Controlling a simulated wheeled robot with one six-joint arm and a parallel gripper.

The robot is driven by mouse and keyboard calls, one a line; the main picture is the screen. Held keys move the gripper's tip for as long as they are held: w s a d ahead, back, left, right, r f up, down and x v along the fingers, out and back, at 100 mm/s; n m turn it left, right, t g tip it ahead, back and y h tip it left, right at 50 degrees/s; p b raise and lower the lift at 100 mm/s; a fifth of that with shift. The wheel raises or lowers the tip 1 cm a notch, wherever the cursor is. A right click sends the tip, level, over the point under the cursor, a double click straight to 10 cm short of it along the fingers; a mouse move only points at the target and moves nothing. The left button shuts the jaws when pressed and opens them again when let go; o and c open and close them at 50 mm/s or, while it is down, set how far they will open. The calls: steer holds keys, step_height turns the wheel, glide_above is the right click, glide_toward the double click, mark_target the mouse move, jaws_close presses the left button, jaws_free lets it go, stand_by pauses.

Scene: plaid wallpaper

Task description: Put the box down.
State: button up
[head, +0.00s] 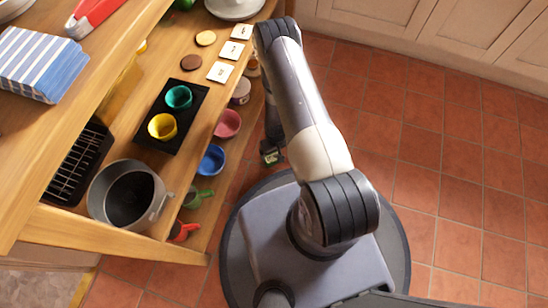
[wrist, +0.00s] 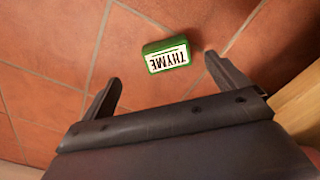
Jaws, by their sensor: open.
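A small green box (wrist: 167,55) with a white label reading THYME shows in the wrist view against the red tiled floor, just beyond my fingertips. My gripper (wrist: 163,69) is open, with its two fingers wide apart and a gap on each side of the box; neither finger touches it. In the head view the box is a small green and pale patch (head: 269,156) low beside the shelf, below my hanging gripper (head: 271,142), partly covered by it. It appears to rest on the floor, though its underside is hidden.
Wood also edges the wrist view's right side (wrist: 298,105). Tiled floor (head: 450,150) is clear at right, up to pale cabinets (head: 450,35).

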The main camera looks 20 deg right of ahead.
mark_target(274, 160)
step_height(274, 160, down, 4)
steer(key=shift+r+b, duration=0.2)
steer(key=shift+b, duration=0.3)
steer(key=f+b, duration=0.1)
steer(key=f, duration=0.2)
steer(key=f+b, duration=0.1)
steer(key=f, duration=0.1)
steer(key=shift+s+a+b, duration=0.1)
steer(key=shift+a+b, duration=0.25)
steer(key=shift+r, duration=0.1)
steer(key=c, duration=1.1)
